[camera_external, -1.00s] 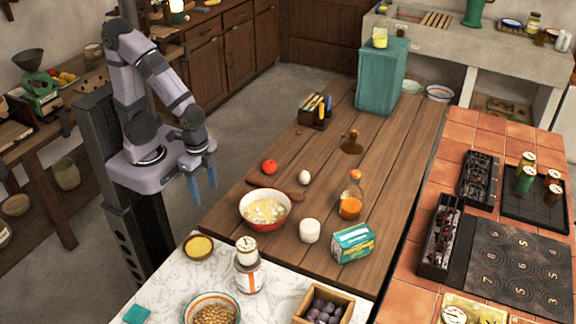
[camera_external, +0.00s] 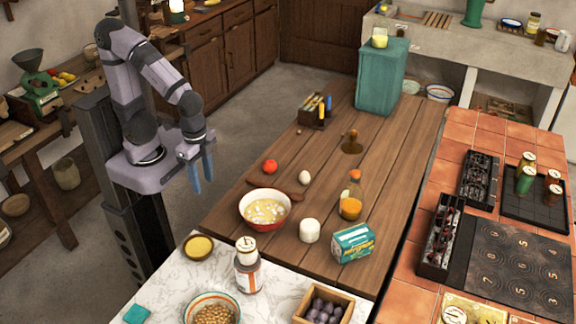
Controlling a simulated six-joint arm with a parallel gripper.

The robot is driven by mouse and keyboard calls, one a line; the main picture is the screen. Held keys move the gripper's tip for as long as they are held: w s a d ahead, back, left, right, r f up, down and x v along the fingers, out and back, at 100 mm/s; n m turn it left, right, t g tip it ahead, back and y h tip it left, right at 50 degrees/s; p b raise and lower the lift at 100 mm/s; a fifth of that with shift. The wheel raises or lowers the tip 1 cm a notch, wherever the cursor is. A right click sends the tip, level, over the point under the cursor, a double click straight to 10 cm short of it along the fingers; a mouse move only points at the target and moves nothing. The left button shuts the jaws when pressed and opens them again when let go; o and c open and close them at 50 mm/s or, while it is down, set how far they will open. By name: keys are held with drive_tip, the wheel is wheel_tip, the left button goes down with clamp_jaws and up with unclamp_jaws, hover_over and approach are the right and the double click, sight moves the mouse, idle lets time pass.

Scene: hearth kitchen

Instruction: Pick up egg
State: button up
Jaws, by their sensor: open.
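A white egg (camera_external: 304,177) lies on the wooden table, right of a red tomato (camera_external: 270,166) and close to the end of a wooden spoon (camera_external: 290,194). My gripper (camera_external: 203,176) hangs left of the table edge with its blue fingers pointing down. It is open and empty, well apart from the egg.
A red bowl (camera_external: 265,208), a white cup-like item (camera_external: 310,230), an orange bottle (camera_external: 350,205) and a teal box (camera_external: 353,243) stand near the egg. A pen holder (camera_external: 315,111) and a large green canister (camera_external: 380,78) are farther back. The table's middle left is fairly clear.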

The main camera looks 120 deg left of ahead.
drive_tip(key=w+a+n+t+h+b, duration=0.45)
drive_tip(key=w+a+n+h, duration=0.35)
drive_tip(key=w+a+n, duration=0.9)
drive_tip(key=s+a+n+t, duration=0.2)
drive_tip(key=a+n+t, duration=0.15)
drive_tip(key=a, duration=0.55)
drive_tip(key=s+a+n+t, duration=0.25)
drive_tip(key=a+n, duration=0.25)
drive_tip(key=a, duration=0.4)
approach(302, 173)
drive_tip(key=shift+w+f+t, duration=0.35)
drive_tip(key=shift+w+f, duration=0.15)
drive_tip(key=shift+f, duration=0.85)
drive_tip(key=shift+p+x, duration=0.55)
drive_tip(key=shift+x, duration=1.1)
drive_tip(key=shift+p+x, duration=0.8)
drive_tip(key=shift+x, duration=1.3)
drive_tip(key=shift+s+a+f, duration=0.1)
drive_tip(key=shift+f, duration=0.1)
drive_tip(key=c, duration=0.5)
